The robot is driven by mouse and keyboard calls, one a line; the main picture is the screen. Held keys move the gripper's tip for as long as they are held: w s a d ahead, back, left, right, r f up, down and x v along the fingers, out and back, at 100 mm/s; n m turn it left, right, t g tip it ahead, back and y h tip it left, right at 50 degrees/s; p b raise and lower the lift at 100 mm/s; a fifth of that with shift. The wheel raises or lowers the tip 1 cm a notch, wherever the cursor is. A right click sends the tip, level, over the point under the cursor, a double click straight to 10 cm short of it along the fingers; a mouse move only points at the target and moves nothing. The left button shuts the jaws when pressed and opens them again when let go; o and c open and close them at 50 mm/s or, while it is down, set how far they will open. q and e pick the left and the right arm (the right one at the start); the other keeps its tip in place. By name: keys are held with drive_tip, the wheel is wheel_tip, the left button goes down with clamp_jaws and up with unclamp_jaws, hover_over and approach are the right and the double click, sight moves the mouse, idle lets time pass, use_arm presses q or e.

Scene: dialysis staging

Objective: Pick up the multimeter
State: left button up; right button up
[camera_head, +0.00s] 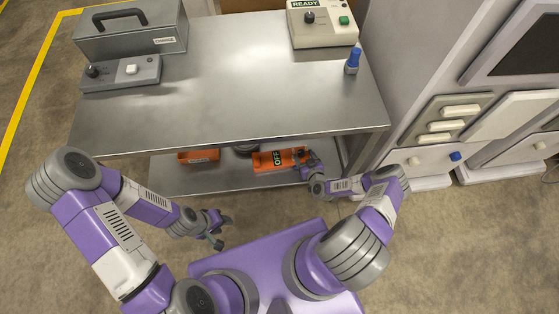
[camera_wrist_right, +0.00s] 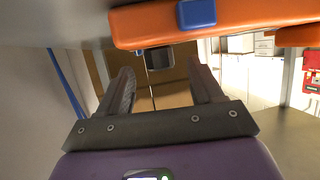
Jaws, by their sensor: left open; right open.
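An orange device with a green panel reading OFF, which looks like the multimeter (camera_head: 267,167), lies on the lower shelf under the table's front edge. My right gripper (camera_head: 304,158) is open at its right end. In the right wrist view the open fingers of my right gripper (camera_wrist_right: 160,75) have nothing clearly between them. A long orange body with a blue part, probably the multimeter (camera_wrist_right: 150,27), crosses the top of that view, beyond the fingertips; I cannot tell whether they touch. My left gripper (camera_head: 218,230) is open and empty, in front of the shelf.
A smaller orange box (camera_head: 198,156) lies left on the lower shelf (camera_head: 215,180). The steel tabletop (camera_head: 240,85) overhangs the shelf. On it stand a grey case (camera_head: 135,40), a switch box (camera_head: 120,75), a READY box (camera_head: 322,28) and a blue-capped bottle (camera_head: 352,62).

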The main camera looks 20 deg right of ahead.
drive_tip(key=shift+b+x, duration=0.3)
drive_tip(key=shift+x, duration=0.75)
clamp_jaws()
